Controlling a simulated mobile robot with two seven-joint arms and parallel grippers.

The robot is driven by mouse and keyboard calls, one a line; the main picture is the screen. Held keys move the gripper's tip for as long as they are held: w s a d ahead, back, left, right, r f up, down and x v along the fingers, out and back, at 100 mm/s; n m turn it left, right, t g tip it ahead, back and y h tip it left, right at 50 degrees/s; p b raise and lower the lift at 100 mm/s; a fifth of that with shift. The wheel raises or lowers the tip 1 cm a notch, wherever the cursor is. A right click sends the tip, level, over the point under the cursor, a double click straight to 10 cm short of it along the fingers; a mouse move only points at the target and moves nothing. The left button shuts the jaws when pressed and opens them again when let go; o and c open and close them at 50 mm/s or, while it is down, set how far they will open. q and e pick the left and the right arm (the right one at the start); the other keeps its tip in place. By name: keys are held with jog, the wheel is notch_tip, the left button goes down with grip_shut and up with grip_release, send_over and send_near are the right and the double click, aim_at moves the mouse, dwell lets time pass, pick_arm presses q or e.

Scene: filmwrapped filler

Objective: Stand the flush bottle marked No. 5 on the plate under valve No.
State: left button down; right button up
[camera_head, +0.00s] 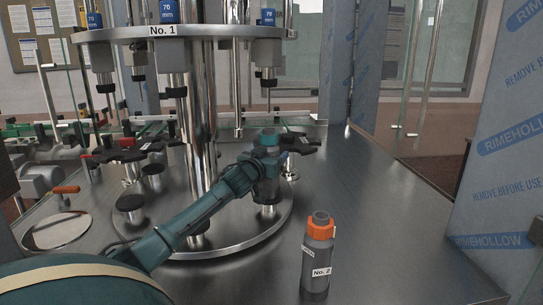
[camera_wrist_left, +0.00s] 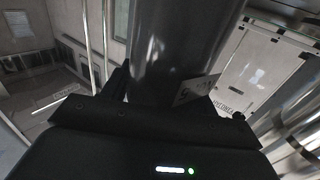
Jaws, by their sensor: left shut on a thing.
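My left gripper (camera_head: 268,158) is at the right side of the round filler. It is shut on a dark grey cylinder, likely a bottle (camera_wrist_left: 180,45), which fills the middle of the left wrist view. A pale label (camera_wrist_left: 196,89) shows low on the cylinder; I cannot read its number surely. In the head view the gripper mostly hides it, and its lower part is just above or on a small round plate (camera_head: 268,210); I cannot tell which. A grey bottle with an orange collar, marked No. 2 (camera_head: 317,262), stands upright on the steel table. My right gripper is out of view.
The filler's upper ring (camera_head: 120,33) carries valves and a No. 1 label (camera_head: 164,30). A thick steel column (camera_head: 200,110) stands in the middle. More round plates (camera_head: 130,202) sit on the left. Film-wrapped panels (camera_head: 500,130) stand at right. The table's right part (camera_head: 390,220) is clear.

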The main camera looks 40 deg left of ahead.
pick_arm(q)
jog(key=shift+f, duration=0.1)
jog(key=shift+c, duration=1.8)
grip_release()
jog(key=b+v, duration=0.2)
jog(key=v, duration=1.1)
jog(key=shift+b, duration=0.4)
jog(key=shift+s, duration=0.1)
